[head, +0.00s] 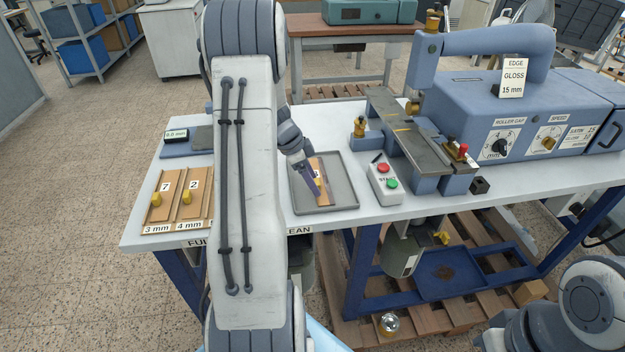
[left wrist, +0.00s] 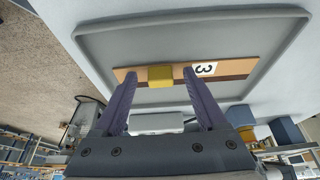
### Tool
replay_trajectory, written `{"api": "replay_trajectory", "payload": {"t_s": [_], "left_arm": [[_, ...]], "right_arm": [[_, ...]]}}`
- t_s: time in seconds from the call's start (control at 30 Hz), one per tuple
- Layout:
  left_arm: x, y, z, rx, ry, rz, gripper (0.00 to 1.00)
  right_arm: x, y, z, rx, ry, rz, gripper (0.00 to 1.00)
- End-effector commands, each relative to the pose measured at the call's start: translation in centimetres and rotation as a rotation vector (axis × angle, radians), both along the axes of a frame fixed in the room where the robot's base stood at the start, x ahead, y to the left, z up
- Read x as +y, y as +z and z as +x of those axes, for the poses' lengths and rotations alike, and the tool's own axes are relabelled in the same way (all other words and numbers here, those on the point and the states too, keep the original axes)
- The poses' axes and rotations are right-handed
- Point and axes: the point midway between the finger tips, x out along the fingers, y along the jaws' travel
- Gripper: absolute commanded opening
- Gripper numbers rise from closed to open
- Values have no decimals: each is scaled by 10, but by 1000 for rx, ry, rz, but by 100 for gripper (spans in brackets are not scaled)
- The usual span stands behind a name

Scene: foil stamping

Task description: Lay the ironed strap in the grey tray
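A brown strap board (head: 322,178) with a yellow block lies in the grey tray (head: 348,198). In the left wrist view the strap (left wrist: 222,79) has a white label with a 3, and the yellow block (left wrist: 160,77) stands on it. The strap lies inside the rim of the tray (left wrist: 190,20). My left gripper (head: 313,184) is over the tray. In the left wrist view its two fingers (left wrist: 160,82) stand apart, on either side of the yellow block, with a gap on each side. My right gripper is out of view.
Two similar boards, labelled 7 (head: 161,200) and 2 (head: 191,198), lie at the table's left. A button box (head: 384,183) stands right of the tray. The blue edge machine (head: 490,105) fills the table's right. My left arm hides the middle left.

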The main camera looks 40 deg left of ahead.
Motion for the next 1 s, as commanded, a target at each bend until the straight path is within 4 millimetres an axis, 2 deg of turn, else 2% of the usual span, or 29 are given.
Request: {"api": "replay_trajectory", "payload": {"t_s": [0.17,0.4,0.53,0.7,1.0], "left_arm": [[7,22,-6,-4,2,5,74],[19,66,-21,-4,2,5,74],[24,83,-26,-2,2,3,74],[26,94,-30,-2,1,2,74],[26,95,-30,-1,0,1,74]], "right_arm": [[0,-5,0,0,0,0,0],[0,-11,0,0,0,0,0],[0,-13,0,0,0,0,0],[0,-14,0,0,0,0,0],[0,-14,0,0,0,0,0]]}}
